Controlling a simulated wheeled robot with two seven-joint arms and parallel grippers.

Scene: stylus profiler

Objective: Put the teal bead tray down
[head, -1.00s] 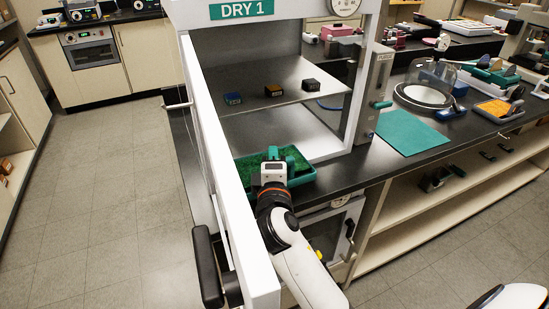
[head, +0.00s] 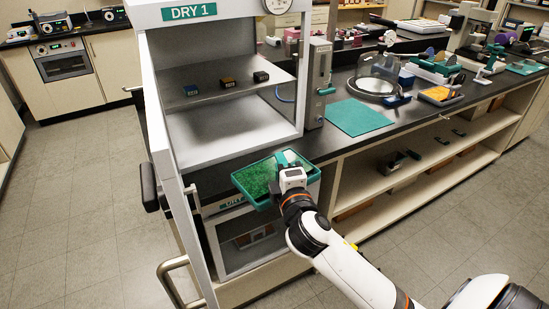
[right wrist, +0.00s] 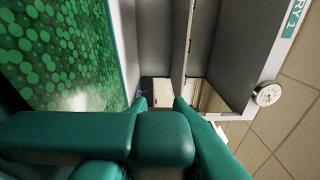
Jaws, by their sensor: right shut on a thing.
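The teal bead tray (head: 255,181), a shallow tray with green beads, hangs at the front of the drying cabinet (head: 232,150) in the head view. My right gripper (head: 290,176) is shut on it at its right side. The tray appears just outside the cabinet's opening, over or near the bench's front edge; I cannot tell whether it touches anything. In the right wrist view the tray's green beads (right wrist: 60,50) fill the left, and teal parts cover the lower picture, hiding the exact grip. My left gripper is not in view.
The cabinet door (head: 180,190) stands open on the left. A teal mat (head: 357,117) lies bare on the bench to the right, near a glass dome (head: 380,70).

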